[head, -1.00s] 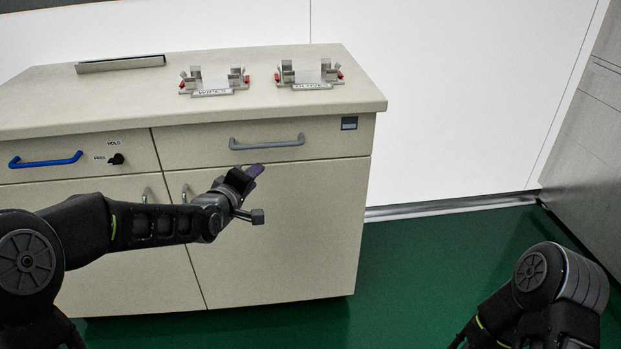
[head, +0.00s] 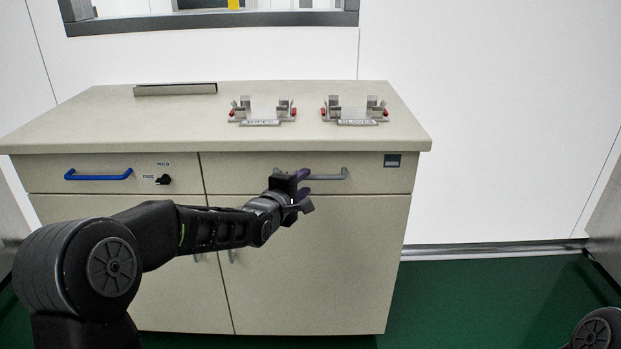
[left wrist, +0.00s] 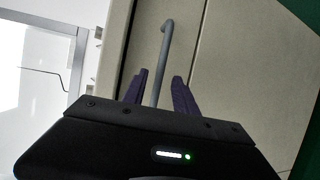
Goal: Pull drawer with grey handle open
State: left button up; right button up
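The grey handle (head: 328,175) is a bar on the front of the right-hand drawer (head: 240,172), which sits flush in the cabinet. My left gripper (head: 305,192) is in front of the left part of the handle and covers some of it. In the left wrist view the grey handle (left wrist: 162,62) runs down between the two purple fingers of the left gripper (left wrist: 160,85). The fingers stand apart with a gap on each side of the bar. I cannot tell how deep the handle sits between them. My right gripper is out of view.
The left drawer has a blue handle (head: 98,174) and a black knob (head: 163,179) by a HOLD/FREE label. Two labelled metal holders (head: 262,112) (head: 356,112) stand on the countertop (head: 190,125). Green floor (head: 470,300) lies open to the right.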

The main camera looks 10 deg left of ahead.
aim_at(309, 179)
pick_arm(q)
jog(key=x, duration=0.5)
jog(key=shift+r, duration=0.1)
grip_shut()
dwell(1.3)
